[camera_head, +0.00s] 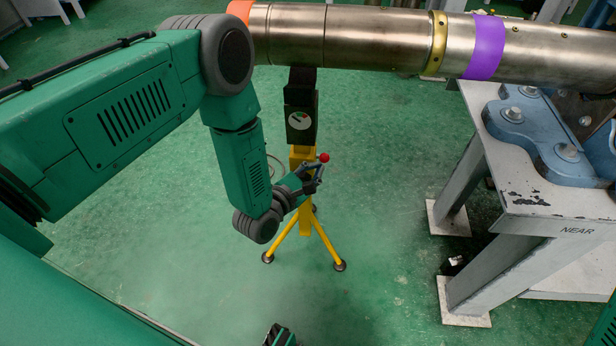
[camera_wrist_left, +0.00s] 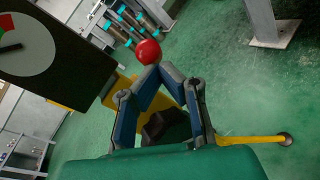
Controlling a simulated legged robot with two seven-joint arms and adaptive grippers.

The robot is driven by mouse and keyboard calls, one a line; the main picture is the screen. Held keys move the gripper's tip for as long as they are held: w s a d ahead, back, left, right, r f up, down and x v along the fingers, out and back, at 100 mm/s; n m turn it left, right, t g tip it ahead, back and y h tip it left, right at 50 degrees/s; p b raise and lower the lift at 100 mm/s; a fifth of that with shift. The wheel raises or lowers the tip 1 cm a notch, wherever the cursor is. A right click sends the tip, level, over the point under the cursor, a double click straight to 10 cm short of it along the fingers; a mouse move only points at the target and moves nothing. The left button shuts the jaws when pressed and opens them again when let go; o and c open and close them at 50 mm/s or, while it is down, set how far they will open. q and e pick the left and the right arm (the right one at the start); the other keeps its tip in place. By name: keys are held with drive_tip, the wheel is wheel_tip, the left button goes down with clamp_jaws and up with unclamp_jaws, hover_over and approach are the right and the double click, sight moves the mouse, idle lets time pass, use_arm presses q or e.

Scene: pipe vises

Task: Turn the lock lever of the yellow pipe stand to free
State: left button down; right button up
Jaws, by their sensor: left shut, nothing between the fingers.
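The yellow pipe stand (camera_head: 320,236) stands on splayed yellow legs under the long metal pipe (camera_head: 380,38). Its dark upper post carries a white dial (camera_head: 299,120) with a black pointer; the dial is partly cut off in the left wrist view (camera_wrist_left: 22,48). The lock lever's red ball knob (camera_head: 324,158) is beside the yellow post. My left gripper (camera_head: 314,176) is at the knob, fingers shut and empty. In the left wrist view the red knob (camera_wrist_left: 148,52) appears just beyond the fingertips (camera_wrist_left: 158,72); I cannot tell whether they touch. The lever's rod is mostly hidden.
A grey steel bench (camera_head: 545,205) marked NEAR, with a blue clamp (camera_head: 545,135), stands at the right. The pipe crosses above the stand, with yellow and purple bands (camera_head: 487,47). The green floor (camera_head: 390,200) between stand and bench is clear.

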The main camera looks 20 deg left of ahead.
use_arm(q)
drive_tip(key=shift+w+a+f, duration=0.1)
drive_tip(key=shift+a, duration=0.5)
drive_tip(key=shift+w+r+p, duration=0.15)
drive_tip(key=shift+r+p, duration=0.1)
drive_tip(key=shift+p, duration=0.15)
drive_tip(key=shift+w+r+n+g+p, duration=0.3)
drive_tip(key=shift+w+r+g+p, duration=0.35)
drive_tip(key=shift+r+g, duration=0.2)
use_arm(e)
drive_tip(key=shift+a+r, duration=0.25)
drive_tip(key=shift+r, duration=0.35)
drive_tip(key=shift+a+r, duration=0.2)
drive_tip(key=shift+r, duration=0.35)
use_arm(q)
drive_tip(key=shift+a, duration=0.1)
